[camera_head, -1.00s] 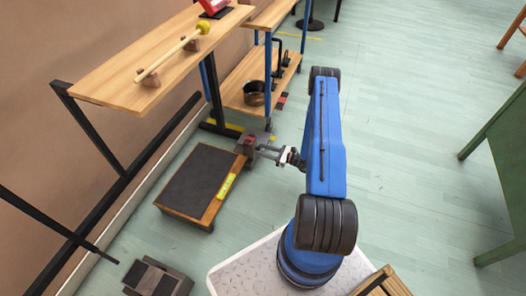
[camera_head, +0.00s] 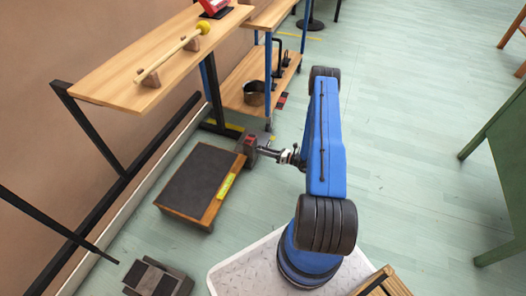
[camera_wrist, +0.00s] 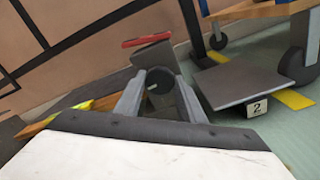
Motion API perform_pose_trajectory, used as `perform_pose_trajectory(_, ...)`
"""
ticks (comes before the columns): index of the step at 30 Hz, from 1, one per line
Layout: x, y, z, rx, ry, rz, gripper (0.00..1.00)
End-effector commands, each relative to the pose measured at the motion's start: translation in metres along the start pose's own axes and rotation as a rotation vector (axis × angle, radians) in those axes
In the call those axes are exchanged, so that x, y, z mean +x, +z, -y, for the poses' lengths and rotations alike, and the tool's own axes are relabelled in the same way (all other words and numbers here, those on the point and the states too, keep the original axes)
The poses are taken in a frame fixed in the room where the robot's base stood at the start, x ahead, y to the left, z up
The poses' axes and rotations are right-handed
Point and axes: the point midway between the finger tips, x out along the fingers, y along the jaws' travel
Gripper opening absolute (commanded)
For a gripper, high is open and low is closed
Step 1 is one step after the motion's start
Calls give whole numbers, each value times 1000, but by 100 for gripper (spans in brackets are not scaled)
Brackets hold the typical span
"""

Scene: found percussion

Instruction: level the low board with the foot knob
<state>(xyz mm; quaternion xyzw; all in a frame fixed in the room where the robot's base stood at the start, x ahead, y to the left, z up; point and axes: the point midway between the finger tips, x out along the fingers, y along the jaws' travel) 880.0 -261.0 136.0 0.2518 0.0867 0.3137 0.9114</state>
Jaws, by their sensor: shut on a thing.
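The low board (camera_head: 190,190) has a dark top in a wooden frame and lies near the floor, left of my arm in the head view. A yellow-green strip, like a level (camera_head: 227,186), lies along its right edge; its bubble is too small to read. A grey block with a red top (camera_head: 250,141) stands at the board's far right corner. In the wrist view the round dark foot knob (camera_wrist: 160,88) with a pale mark sits below the red-topped block. My gripper (camera_wrist: 160,97) is shut on the knob, one finger on each side.
A wooden shelf with a yellow-headed mallet (camera_head: 202,28) stands above the board at left. A lower shelf holds a metal pot (camera_head: 254,92). A dark plate with a "2" tag (camera_wrist: 257,107) lies right of the knob.

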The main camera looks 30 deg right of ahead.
Motion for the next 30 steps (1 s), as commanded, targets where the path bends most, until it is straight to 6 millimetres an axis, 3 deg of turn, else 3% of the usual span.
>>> perform_pose_trajectory(18,-1,0,1,569,-2,1,13)
perform_pose_trajectory(30,-1,0,2,800,-2,2,13)
